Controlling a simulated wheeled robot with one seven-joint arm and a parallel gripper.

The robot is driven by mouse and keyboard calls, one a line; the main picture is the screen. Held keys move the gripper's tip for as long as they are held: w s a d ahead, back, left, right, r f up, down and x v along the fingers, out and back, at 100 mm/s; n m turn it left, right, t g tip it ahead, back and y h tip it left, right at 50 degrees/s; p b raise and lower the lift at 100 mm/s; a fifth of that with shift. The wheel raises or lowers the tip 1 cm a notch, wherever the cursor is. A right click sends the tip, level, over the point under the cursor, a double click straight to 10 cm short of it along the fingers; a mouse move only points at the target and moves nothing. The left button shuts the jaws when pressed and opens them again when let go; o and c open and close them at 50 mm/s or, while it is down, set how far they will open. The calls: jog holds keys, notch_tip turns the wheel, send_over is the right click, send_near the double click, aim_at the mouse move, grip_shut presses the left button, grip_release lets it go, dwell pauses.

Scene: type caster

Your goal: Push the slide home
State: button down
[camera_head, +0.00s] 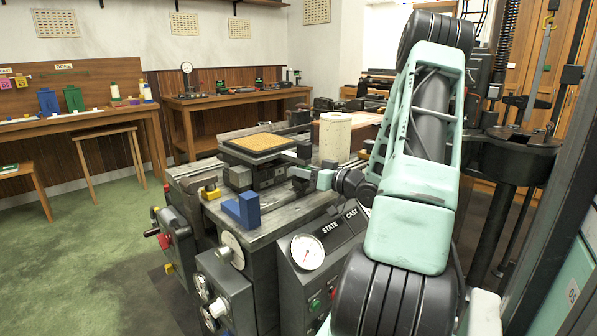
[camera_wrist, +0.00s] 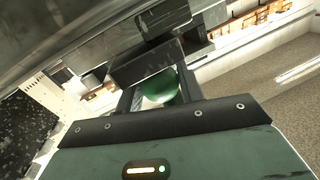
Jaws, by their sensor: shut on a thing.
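The type caster (camera_head: 262,212) is a grey machine bench with a mechanism on top. My gripper (camera_head: 299,174) comes in from the right at the machine's top, beside the block stack that carries a tan-topped plate (camera_head: 258,143). A rounded green part (camera_wrist: 161,87) shows between the fingers. How far the slide sits in its track is hidden by the block stack and my fingers.
A blue angled block (camera_head: 243,209) stands on the bench's near left. A cream cylinder (camera_head: 335,135) stands behind my gripper. A gauge (camera_head: 307,252) and a panel marked STATE and CAST face front. Green floor (camera_head: 90,250) is open at left.

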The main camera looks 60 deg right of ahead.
jog(key=shift+s+d, duration=0.15)
jog(key=shift+d, duration=0.55)
jog(key=c, duration=0.9)
grip_release()
jog(key=shift+d, duration=0.1)
jog(key=shift+s, duration=0.15)
jog(key=s, duration=1.1)
jog(key=s+a, duration=0.1)
jog(key=s, duration=0.5)
jog(key=shift+s+b, duration=0.1)
jog(key=shift+b, duration=0.2)
